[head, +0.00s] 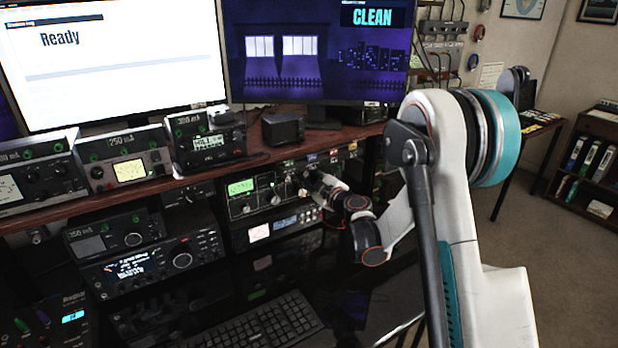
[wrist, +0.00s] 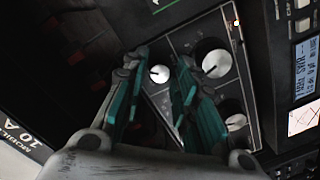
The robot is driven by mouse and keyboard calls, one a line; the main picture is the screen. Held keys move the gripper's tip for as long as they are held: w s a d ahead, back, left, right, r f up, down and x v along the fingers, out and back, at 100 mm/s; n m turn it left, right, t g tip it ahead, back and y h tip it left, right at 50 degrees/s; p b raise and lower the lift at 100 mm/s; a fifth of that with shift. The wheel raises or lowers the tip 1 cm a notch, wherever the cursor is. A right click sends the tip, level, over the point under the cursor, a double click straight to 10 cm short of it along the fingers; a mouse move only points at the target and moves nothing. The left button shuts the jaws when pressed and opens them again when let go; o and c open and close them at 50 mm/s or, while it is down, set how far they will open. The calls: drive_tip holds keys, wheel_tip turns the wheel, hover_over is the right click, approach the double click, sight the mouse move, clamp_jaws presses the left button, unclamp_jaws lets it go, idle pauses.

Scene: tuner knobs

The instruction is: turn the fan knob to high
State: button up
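The tuner unit (head: 240,206) with a lit green display and several silver knobs sits under the shelf in the head view. My gripper (head: 316,182) reaches its right part. In the wrist view, my gripper (wrist: 157,82) is open, with teal fingers apart. A small silver knob (wrist: 160,74) with a pointer mark shows in the gap between the fingertips; I cannot tell whether they touch it. A larger knob (wrist: 217,63) and another knob (wrist: 236,122), partly hidden by the right finger, lie to the right. Labels are too small or blurred to tell which is the fan knob.
A wooden shelf (head: 225,172) with radios runs above the tuner. A slim unit with a blue display (head: 286,222) sits below it, and a keyboard (head: 262,325) lies in front. The left monitor (head: 110,80) reads "Ready"; the right one (head: 320,70) reads "CLEAN".

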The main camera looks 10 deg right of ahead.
drive_tip(key=v, duration=1.2)
drive_tip(key=shift+r, duration=0.15)
